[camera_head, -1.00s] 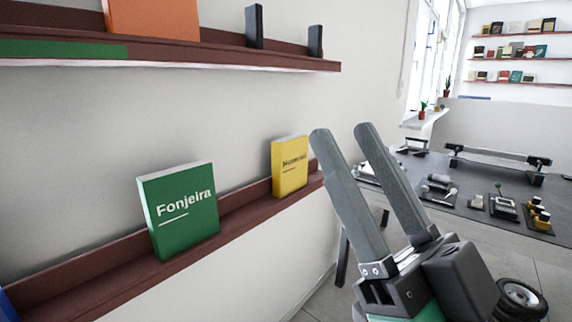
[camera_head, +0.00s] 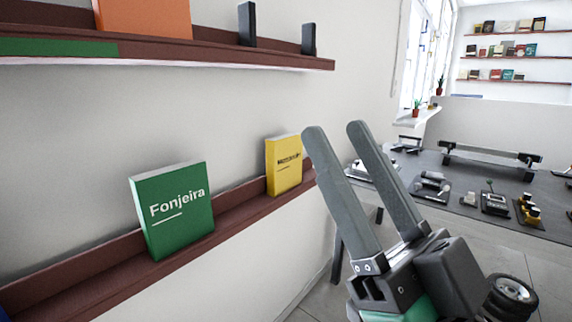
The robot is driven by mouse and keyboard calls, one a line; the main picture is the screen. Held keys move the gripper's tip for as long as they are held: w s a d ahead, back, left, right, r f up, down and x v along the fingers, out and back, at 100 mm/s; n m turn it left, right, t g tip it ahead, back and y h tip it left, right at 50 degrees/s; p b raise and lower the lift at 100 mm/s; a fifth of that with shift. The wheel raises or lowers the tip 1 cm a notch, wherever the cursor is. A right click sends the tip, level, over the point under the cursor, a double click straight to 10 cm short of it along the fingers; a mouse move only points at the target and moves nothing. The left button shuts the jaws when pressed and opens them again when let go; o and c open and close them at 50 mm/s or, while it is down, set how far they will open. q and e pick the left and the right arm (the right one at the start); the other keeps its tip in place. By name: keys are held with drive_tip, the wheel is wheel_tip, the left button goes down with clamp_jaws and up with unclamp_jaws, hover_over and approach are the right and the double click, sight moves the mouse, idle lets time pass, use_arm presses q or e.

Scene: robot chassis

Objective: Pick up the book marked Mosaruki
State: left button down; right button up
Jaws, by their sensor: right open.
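A yellow book (camera_head: 284,166) stands upright on the lower wall shelf near its right end. Its dark title is small and hard to read; it starts with M and may be Mosaruki. My right gripper (camera_head: 334,130) is open and empty, its two long grey fingers pointing up. The fingertips are just right of the yellow book in the picture, with a gap between them and the book. My left gripper is not in view.
A green book marked Fonjeira (camera_head: 172,208) stands on the same lower shelf (camera_head: 120,272), left of the yellow one. An upper shelf (camera_head: 200,54) holds an orange book (camera_head: 143,16) and dark bookends. A grey table (camera_head: 450,170) with tools and parts stands behind my gripper.

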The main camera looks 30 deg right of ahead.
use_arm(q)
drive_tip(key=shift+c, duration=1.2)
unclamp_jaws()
